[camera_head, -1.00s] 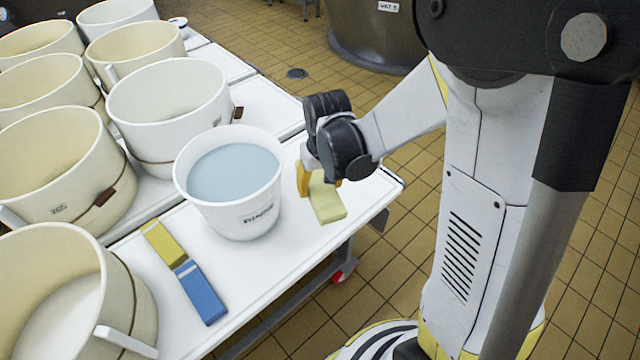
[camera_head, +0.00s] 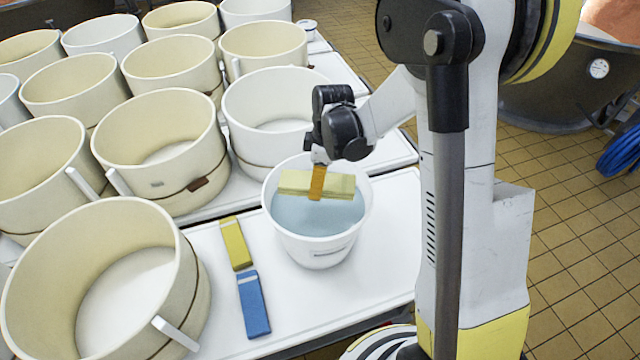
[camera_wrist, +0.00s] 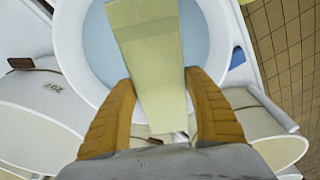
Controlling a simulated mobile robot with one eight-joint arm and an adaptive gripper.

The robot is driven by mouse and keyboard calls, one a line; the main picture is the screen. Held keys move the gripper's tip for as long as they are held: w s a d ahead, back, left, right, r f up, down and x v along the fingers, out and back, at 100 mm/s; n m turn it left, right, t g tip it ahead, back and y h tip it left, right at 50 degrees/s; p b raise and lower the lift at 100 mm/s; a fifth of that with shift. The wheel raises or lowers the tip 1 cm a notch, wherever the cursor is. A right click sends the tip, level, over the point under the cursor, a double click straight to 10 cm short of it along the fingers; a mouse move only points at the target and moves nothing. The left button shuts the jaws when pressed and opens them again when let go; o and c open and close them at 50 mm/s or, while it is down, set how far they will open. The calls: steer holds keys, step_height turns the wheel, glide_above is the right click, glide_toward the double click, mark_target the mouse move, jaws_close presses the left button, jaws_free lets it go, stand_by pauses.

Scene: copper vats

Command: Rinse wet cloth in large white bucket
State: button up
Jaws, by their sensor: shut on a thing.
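The large white bucket (camera_head: 318,250) stands on the white table and holds pale blue water (camera_head: 318,216). My gripper (camera_head: 317,182) is shut on a pale yellow folded cloth (camera_head: 296,183) above the bucket's mouth. The cloth lies level across the opening, and it looks above the water rather than in it. In the wrist view the cloth (camera_wrist: 148,60) is between my two orange fingers (camera_wrist: 155,105), with the bucket's rim (camera_wrist: 68,40) and water behind it. A yellow cloth (camera_head: 236,243) and a blue cloth (camera_head: 253,304) lie on the table left of the bucket.
Several cream and white vats stand close behind and to the left; a large cream one (camera_head: 190,290) is at the front left. The white table (camera_head: 375,262) is clear right of the bucket. A copper vat (camera_head: 545,100) and a blue hose (camera_head: 622,150) are at the right.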

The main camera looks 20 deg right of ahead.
steer(key=n, duration=0.2)
steer(key=w+r+n+p, duration=0.1)
steer(key=shift+w+n, duration=0.1)
steer(key=shift+n, duration=0.3)
steer(key=shift+w+n+g+y+p, duration=0.15)
steer(key=shift+w+n+g, duration=0.05)
steer(key=shift+n, duration=0.35)
steer(key=shift+w+n+g+y+p, duration=0.15)
steer(key=shift+n+g, duration=0.05)
steer(key=shift+n, duration=0.35)
step_height(320, 180, down, 15)
steer(key=b, duration=1)
steer(key=shift+f+b, duration=0.2)
steer(key=shift+b, duration=0.1)
step_height(320, 180, up, 16)
steer(key=p, duration=0.9)
steer(key=shift+f+p, duration=0.2)
steer(key=shift+p, duration=0.2)
